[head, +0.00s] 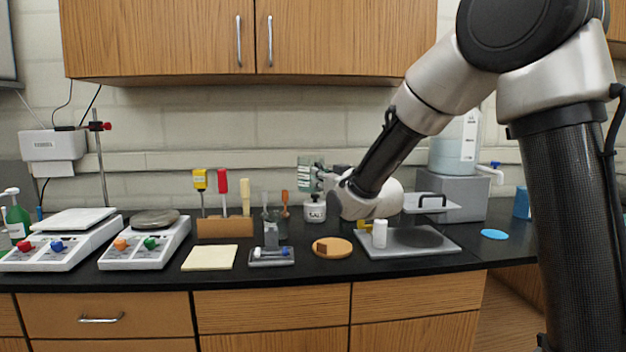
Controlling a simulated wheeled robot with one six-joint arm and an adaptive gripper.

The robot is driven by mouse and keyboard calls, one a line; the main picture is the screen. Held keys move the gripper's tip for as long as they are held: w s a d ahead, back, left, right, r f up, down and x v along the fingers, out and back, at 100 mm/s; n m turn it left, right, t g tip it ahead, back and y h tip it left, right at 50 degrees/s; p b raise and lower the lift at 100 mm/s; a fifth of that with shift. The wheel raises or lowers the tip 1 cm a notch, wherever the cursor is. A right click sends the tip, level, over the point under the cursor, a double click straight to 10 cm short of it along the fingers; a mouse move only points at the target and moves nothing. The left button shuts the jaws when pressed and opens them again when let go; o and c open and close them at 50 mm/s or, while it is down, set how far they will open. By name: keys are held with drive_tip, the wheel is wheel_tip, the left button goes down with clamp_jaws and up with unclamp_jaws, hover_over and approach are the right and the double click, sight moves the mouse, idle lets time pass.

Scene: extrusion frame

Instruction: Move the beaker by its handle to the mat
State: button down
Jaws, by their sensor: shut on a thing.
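My gripper (326,174) is in the middle of the head view, reaching left from the arm's wrist. It is shut on a greenish, see-through vessel with pale markings, which looks like the beaker (308,171). The beaker is held above the counter, in front of the wall and above the salt jar. Its handle is too small to make out at the fingers. Several flat pieces could be the mat: a round tan disc (345,250) with a small brown block on it, a blue disc (495,234) at the right, and a pale yellow square (210,257) at the left.
A salt jar (315,212) stands below the beaker. A grey board (436,250) carries a white bottle (380,234). A wooden tool block (225,227) and two balances (62,242) are left. A grey dispenser (462,193) stands behind right. The black counter's front strip is mostly clear.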

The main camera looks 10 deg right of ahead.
drive_tip(key=d, duration=0.7)
drive_tip(key=shift+w+f, duration=0.1)
drive_tip(key=shift+f, duration=8.5)
drive_tip(key=shift+f, duration=0.6)
drive_tip(key=c, duration=1.4)
unclamp_jaws()
drive_tip(key=shift+c, duration=0.2)
